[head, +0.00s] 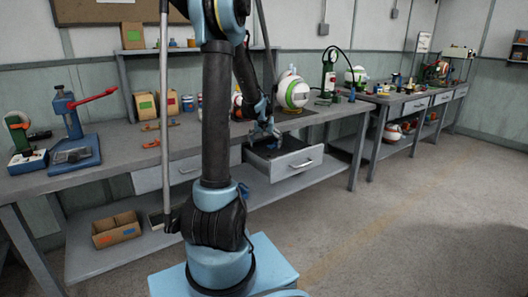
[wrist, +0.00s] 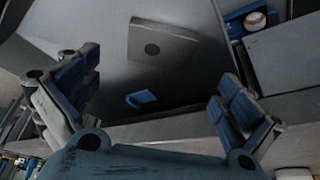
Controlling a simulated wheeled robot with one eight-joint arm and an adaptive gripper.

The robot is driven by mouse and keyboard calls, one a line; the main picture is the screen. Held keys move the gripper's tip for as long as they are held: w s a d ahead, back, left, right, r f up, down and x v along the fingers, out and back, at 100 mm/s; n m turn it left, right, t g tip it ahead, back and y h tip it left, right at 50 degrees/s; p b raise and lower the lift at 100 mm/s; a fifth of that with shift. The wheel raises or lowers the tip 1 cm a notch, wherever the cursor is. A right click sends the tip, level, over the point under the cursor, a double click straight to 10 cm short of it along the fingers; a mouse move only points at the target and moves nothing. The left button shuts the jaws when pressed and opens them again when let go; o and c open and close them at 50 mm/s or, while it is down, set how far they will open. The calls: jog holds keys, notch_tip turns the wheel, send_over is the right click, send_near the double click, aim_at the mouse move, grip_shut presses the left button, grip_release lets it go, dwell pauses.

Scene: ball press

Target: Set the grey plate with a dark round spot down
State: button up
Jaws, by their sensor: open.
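The grey plate (wrist: 172,36) with a dark round spot lies in the open drawer in the wrist view, spot side showing. My gripper (wrist: 155,82) is open, its two fingers wide apart, and nothing is between them. The plate is beyond the fingertips and apart from them. In the head view my gripper (head: 264,132) is over the open drawer (head: 300,164) under the workbench; the plate cannot be made out there.
A small blue block (wrist: 141,98) lies in the drawer near the plate. A red-levered press (head: 72,120) stands on the bench (head: 118,142) at left. Floor at right is clear.

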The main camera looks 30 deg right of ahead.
jog(key=s+a+r+n+y, duration=0.1)
jog(key=s+a+r, duration=0.15)
jog(key=a, duration=0.65)
jog(key=s+a+r+n, duration=0.2)
jog(key=s+a, duration=0.2)
jog(key=a, duration=0.5)
jog(key=s+a+r+n+y, duration=0.1)
jog(key=s+a+r, duration=0.25)
jog(key=a, duration=0.65)
jog(key=s+a+f+n, duration=0.1)
jog(key=s+a+f, duration=0.2)
jog(key=s+a, duration=0.2)
jog(key=s+a+f+n, duration=0.2)
jog(key=s+a, duration=0.2)
jog(key=s, duration=0.3)
jog(key=s+a+f+n+g, duration=0.1)
jog(key=s+a+f, duration=0.2)
jog(key=s+a, duration=0.2)
jog(key=shift+s+a+f+y, duration=0.3)
jog(key=shift+s+a+y, duration=0.1)
jog(key=shift+s, duration=0.25)
